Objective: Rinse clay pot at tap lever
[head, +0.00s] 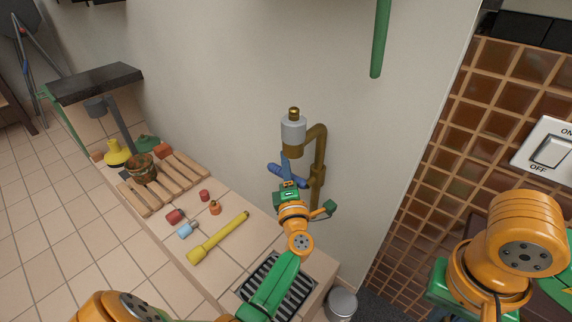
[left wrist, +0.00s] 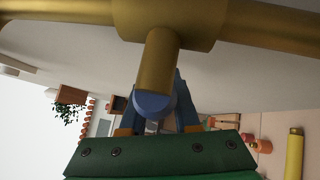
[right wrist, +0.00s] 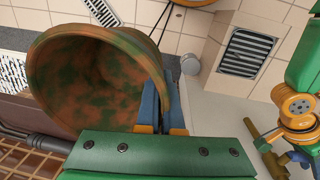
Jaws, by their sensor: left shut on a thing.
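A brass tap (head: 319,160) is fixed to the white wall, with a blue tap lever (head: 275,171). My left gripper (head: 286,172) is at the lever. In the left wrist view the brass stem ends in a round blue piece (left wrist: 155,104) between the two fingers, and the left gripper is shut on it. The clay pot (right wrist: 95,80) is mottled orange and green. In the right wrist view, its rim sits at the blue fingers of my right gripper (right wrist: 162,105), which look shut on its wall. The right gripper and this pot are not in the head view.
A dark drain grate (head: 278,288) lies in the tiled ledge below the tap. A yellow tube (head: 218,238) and several small items lie on the ledge. A wooden rack (head: 135,199) holds a small brownish pot (head: 142,169). A metal bin (head: 341,303) stands on the floor.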

